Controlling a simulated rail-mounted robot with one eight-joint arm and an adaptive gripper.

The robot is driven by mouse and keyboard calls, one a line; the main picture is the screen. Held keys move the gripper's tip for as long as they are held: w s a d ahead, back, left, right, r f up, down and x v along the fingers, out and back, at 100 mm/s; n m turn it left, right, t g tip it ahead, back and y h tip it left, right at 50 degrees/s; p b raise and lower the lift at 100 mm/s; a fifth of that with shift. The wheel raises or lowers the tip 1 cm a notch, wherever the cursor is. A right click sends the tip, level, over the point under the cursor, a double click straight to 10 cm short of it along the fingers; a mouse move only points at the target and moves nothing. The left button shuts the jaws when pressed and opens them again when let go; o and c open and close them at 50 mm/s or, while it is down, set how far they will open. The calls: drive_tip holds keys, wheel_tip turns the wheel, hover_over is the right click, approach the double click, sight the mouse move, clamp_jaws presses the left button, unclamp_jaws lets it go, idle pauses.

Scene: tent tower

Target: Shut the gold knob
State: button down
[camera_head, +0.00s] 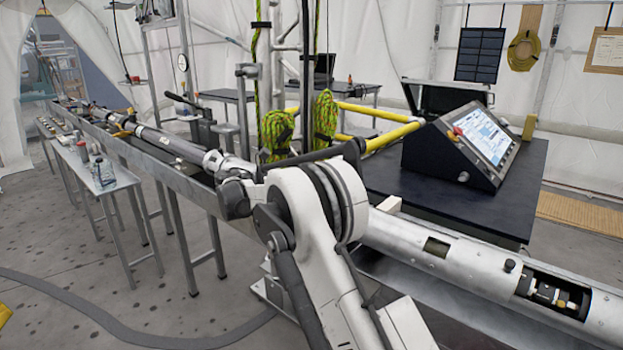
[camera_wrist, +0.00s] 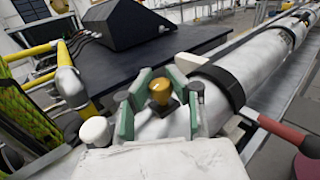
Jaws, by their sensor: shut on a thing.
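The gold knob (camera_wrist: 159,91) shows in the wrist view as a small rounded gold top on a dark base, on the pale tube (camera_wrist: 260,62). My gripper (camera_wrist: 160,100) has its green-padded fingers on both sides of the knob and is shut on it. The lower part of the knob is partly hidden between the fingers, and I cannot tell how far it is turned. In the head view my arm covers that stretch of tube, so neither the knob nor the fingertips show there.
A console with a lit screen (camera_head: 483,138) stands on a dark table (camera_head: 518,205) beside the tube. Yellow rails (camera_head: 375,113) and green rope coils (camera_head: 277,133) are close behind my arm. A red-handled part (camera_wrist: 285,130) lies right of my gripper. Floor at front left is mostly open.

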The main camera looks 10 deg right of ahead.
drive_tip(key=shift+m+g, duration=0.5)
drive_tip(key=shift+g, duration=0.2)
drive_tip(key=c, duration=1.5)
unclamp_jaws()
drive_tip(key=shift+r, duration=0.1)
wheel_tip(320, 180, up, 10)
drive_tip(key=shift+f, duration=0.1)
